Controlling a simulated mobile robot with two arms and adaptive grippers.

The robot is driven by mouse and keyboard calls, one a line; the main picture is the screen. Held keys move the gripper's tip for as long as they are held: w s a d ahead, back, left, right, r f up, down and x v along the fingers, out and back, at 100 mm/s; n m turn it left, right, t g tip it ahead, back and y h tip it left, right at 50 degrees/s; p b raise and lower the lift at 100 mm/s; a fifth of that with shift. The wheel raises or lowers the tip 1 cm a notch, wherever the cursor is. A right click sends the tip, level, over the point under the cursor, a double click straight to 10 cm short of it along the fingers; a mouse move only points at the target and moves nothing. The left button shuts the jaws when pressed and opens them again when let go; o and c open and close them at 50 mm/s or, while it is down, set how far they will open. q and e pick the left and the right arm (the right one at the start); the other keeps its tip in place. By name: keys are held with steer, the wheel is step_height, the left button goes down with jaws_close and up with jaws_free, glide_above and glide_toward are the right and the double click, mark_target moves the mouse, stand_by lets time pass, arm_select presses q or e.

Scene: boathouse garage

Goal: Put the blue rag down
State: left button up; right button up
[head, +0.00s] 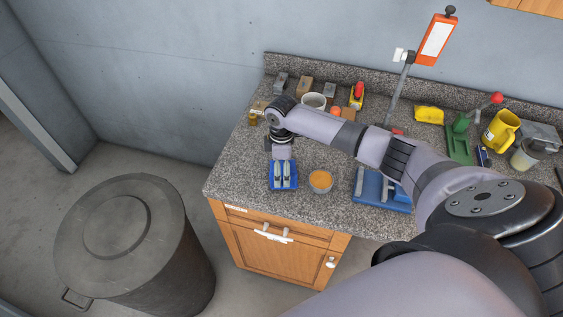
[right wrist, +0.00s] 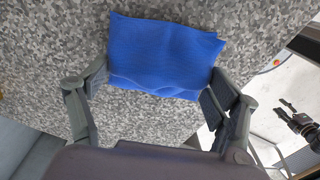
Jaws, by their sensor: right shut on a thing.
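The blue rag (head: 283,187) is at the front left part of the granite counter. It also shows in the right wrist view (right wrist: 165,50) as a folded, flat blue cloth. My right gripper (head: 283,172) comes down over it from above. In the right wrist view its two fingers (right wrist: 155,90) are at opposite sides of the rag and shut on it. The views do not settle whether the rag's underside touches the counter. I do not make out my left gripper in the head view.
A bowl with orange contents (head: 320,181) stands close to the right of the rag. A blue tool base (head: 384,190) is further right. A white bowl (head: 314,101) and small blocks sit behind. Bare counter (head: 232,182) lies left of the rag. A dark lidded bin (head: 150,260) stands on the floor.

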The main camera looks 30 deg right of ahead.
steer(key=shift+f, duration=0.25)
steer(key=o, duration=1)
steer(key=shift+c, duration=0.2)
step_height(320, 180, up, 12)
steer(key=shift+c, duration=0.2)
jaws_close()
stand_by(1.3)
stand_by(0.6)
